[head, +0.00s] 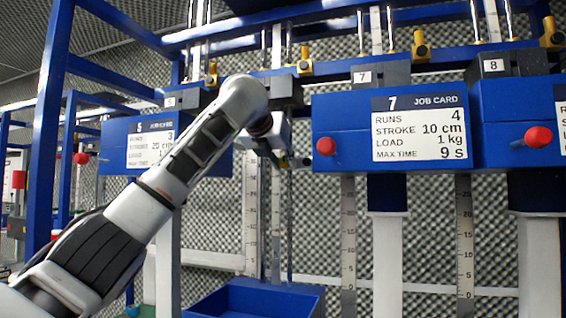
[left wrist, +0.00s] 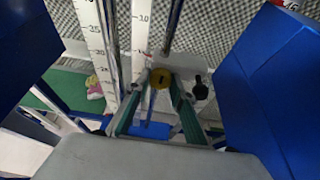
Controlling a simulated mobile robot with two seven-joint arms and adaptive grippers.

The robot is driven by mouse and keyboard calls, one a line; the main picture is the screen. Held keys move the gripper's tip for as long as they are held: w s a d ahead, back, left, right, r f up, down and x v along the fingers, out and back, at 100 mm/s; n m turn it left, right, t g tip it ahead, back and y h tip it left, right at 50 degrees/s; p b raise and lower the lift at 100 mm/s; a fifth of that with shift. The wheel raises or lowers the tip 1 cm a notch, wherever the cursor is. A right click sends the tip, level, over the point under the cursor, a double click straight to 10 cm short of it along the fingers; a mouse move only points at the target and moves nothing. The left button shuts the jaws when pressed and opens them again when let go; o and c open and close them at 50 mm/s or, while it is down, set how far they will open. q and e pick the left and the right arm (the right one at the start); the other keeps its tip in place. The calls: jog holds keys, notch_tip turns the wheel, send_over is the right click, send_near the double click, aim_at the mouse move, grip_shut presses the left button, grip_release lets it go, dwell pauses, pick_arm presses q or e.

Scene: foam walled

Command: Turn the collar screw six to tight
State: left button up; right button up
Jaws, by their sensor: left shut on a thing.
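My left arm reaches in from the left in the head view and covers most of the station between those marked 5 and 7. The fingers are shut on this collar screw, beside the upright ruler. No number six is readable on it. In the head view the screw is hidden, and only a dark part of the gripper (head: 291,161) shows below my wrist. My right gripper is in neither view.
A blue box with the station 7 job card (head: 420,128) and a red knob (head: 326,146) stands right of my arm. A black knob (left wrist: 201,88) is right of the fingers. A blue bin (head: 255,300) lies below. Blue walls flank the gripper closely.

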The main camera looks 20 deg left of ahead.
pick_arm(q)
jog(key=o, duration=1)
jog(key=shift+o, duration=0.5)
jog(key=v, duration=1.2)
